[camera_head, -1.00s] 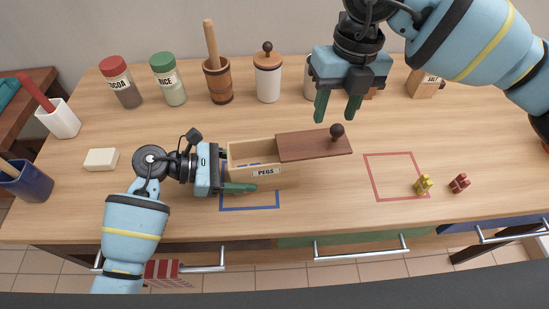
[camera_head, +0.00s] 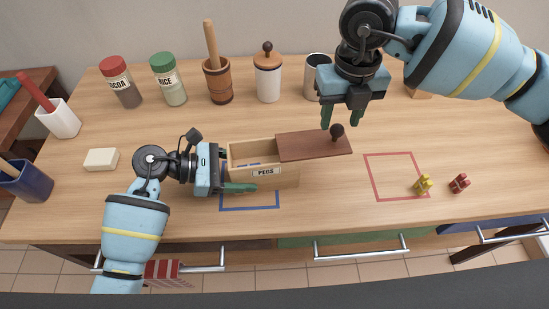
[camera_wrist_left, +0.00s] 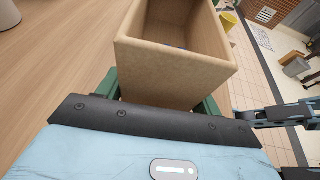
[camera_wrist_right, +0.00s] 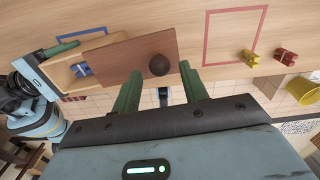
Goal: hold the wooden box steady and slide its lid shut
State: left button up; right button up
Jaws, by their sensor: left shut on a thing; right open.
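The wooden box (camera_head: 282,180), labelled PEGS, stands partly over a blue outline on the counter. Its dark brown lid (camera_head: 305,146) covers the right part and sticks out past the right end, leaving the left part open. A round dark knob (camera_head: 337,131) stands near the lid's right end; it also shows in the right wrist view (camera_wrist_right: 159,65). My left gripper (camera_head: 232,170) is shut on the box's left end, seen between its fingers in the left wrist view (camera_wrist_left: 160,75). My right gripper (camera_head: 342,120) is open and empty, its fingertips close to the knob, in the head view overlapping it.
A red outline (camera_head: 395,176) lies right of the box, with a yellow piece (camera_head: 423,184) and a red piece (camera_head: 460,183) near its corner. Jars, a mortar (camera_head: 217,82) and a canister (camera_head: 267,77) stand behind. A pale block (camera_head: 101,160) lies at left.

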aim_at(338, 125)
jog(key=shift+f, duration=2.1)
jog(key=c, duration=0.8)
